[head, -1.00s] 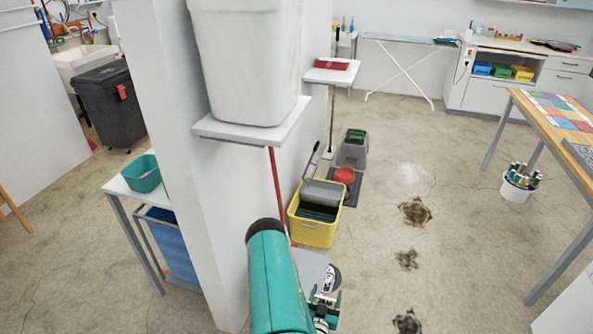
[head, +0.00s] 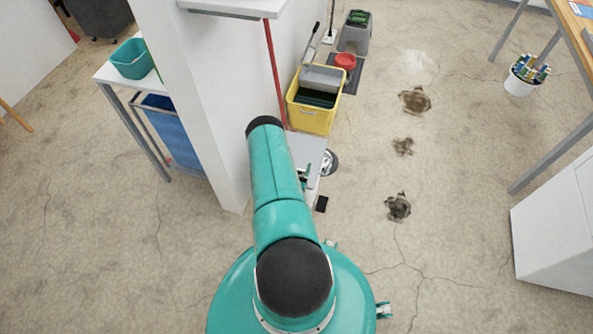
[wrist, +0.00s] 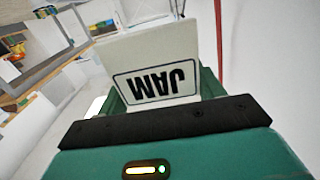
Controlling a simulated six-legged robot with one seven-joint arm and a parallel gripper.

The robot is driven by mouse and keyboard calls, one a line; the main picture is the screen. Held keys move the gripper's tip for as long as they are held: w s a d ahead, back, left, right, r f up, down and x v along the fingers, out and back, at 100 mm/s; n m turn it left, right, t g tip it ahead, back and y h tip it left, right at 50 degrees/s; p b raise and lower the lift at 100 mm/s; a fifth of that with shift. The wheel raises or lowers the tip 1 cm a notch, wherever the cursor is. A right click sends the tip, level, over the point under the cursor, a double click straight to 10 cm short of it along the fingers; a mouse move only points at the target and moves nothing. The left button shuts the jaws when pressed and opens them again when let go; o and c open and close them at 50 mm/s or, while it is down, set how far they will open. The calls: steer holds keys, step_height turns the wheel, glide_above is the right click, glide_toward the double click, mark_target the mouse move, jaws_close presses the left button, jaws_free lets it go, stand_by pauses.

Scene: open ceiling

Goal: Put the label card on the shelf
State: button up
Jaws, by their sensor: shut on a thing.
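A white label card (wrist: 155,75) with "JAM" in a black frame fills the middle of the wrist view, its lettering upside down. My gripper (wrist: 162,98) is shut on it, with a green finger at either side of the card. In the head view my own arm hides most of the gripper and the card. A white wall shelf (head: 235,8) shows at the top edge of the head view, on the pillar. A low grey-white surface (head: 310,150) shows just beyond my arm; I cannot tell whether it is a shelf.
A white pillar (head: 205,110) stands left of my arm. A yellow mop bucket (head: 313,118) stands beyond it, near a red mop pole (head: 275,75). A table with a teal basin (head: 132,58) is at left.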

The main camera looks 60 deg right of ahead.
steer(key=shift+w+f, duration=0.25)
steer(key=shift+f, duration=0.1)
steer(key=shift+d+f, duration=0.1)
steer(key=shift+f, duration=1.45)
steer(key=shift+f, duration=0.1)
steer(key=o, duration=0.9)
steer(key=shift+o, duration=0.2)
